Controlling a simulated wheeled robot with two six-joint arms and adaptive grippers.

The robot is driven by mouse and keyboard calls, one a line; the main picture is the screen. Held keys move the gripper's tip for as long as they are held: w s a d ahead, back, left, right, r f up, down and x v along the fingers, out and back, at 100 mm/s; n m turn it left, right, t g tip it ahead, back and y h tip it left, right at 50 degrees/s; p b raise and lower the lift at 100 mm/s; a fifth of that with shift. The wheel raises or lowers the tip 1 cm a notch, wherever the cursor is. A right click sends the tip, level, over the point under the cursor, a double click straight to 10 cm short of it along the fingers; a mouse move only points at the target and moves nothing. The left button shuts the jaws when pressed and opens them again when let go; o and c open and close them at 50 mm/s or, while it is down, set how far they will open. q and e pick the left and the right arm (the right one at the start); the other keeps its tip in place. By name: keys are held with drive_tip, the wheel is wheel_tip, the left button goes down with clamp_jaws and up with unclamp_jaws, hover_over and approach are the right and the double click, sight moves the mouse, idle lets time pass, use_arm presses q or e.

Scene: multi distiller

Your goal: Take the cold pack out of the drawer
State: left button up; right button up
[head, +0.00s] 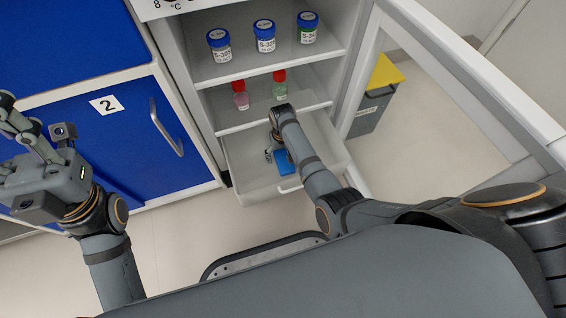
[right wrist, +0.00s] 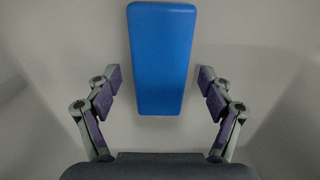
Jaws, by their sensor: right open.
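The cold pack is a blue slab (right wrist: 162,60) that lies in the white drawer; in the head view a small part of it (head: 284,161) shows beside my right arm. The drawer (head: 240,178) is pulled out at the bottom of the open fridge. My right gripper (right wrist: 160,88) is open and reaches down into the drawer. Its fingers stand on either side of the pack's near part, apart from it. In the head view my right arm hides most of this gripper. My left gripper (head: 20,140) is at the far left, away from the drawer, with its fingers seemingly apart.
Several lidded jars, such as one with a blue lid (head: 265,35), stand on the shelf above the drawer. Two red-capped bottles (head: 240,94) stand on the lower shelf. The fridge door (head: 455,85) is open at right. A blue cabinet (head: 125,140) is at left.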

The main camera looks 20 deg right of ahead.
drive_tip(key=shift+f, duration=0.15)
drive_tip(key=shift+c, duration=0.4)
drive_tip(key=c, duration=1.3)
